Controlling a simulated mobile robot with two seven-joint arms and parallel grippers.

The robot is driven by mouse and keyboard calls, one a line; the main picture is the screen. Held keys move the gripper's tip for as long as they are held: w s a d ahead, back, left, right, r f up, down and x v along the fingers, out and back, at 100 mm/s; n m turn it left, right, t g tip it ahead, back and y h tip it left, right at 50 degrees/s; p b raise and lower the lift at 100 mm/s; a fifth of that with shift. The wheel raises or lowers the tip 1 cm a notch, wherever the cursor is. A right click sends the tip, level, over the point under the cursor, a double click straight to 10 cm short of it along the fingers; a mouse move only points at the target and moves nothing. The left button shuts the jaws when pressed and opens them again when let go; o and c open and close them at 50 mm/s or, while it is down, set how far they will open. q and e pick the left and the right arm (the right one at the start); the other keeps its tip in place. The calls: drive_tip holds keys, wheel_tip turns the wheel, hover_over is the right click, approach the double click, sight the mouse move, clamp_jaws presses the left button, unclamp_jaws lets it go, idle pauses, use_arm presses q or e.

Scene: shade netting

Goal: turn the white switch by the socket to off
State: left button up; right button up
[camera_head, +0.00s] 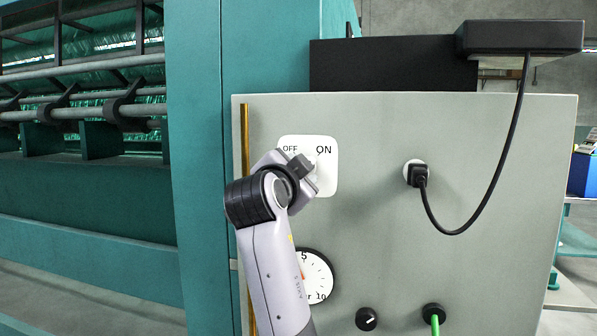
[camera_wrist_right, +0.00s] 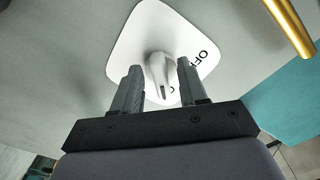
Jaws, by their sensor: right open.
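The white switch plate (camera_head: 326,186) is on the grey panel, with OFF at its upper left and ON at its upper right. In the head view my right gripper (camera_head: 306,164) is in front of it and hides most of the knob. In the right wrist view the white knob (camera_wrist_right: 159,72) stands out from the plate (camera_wrist_right: 130,42). My open right gripper (camera_wrist_right: 160,80) has one finger on each side of it. Contact cannot be told. OFF is readable beside one finger; a finger partly hides other lettering. My left gripper is not in view.
A black plug (camera_head: 417,176) sits in the socket right of the switch, its cable looping up to a black box (camera_head: 522,37). A brass rod (camera_head: 245,140) runs along the panel's left edge.

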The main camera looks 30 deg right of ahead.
clamp_jaws()
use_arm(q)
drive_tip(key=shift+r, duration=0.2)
use_arm(e)
drive_tip(key=shift+n, duration=0.3)
use_arm(q)
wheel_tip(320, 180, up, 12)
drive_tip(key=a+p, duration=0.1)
drive_tip(key=p, duration=1.4)
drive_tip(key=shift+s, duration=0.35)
use_arm(e)
drive_tip(key=shift+s+d+f+n, duration=0.1)
drive_tip(key=shift+n, duration=2.85)
drive_tip(key=shift+s+d+n, duration=0.1)
drive_tip(key=shift+s+n, duration=0.05)
drive_tip(key=shift+n, duration=2.75)
drive_tip(key=shift+s+d+f+n, duration=0.1)
drive_tip(key=shift+n, duration=2.85)
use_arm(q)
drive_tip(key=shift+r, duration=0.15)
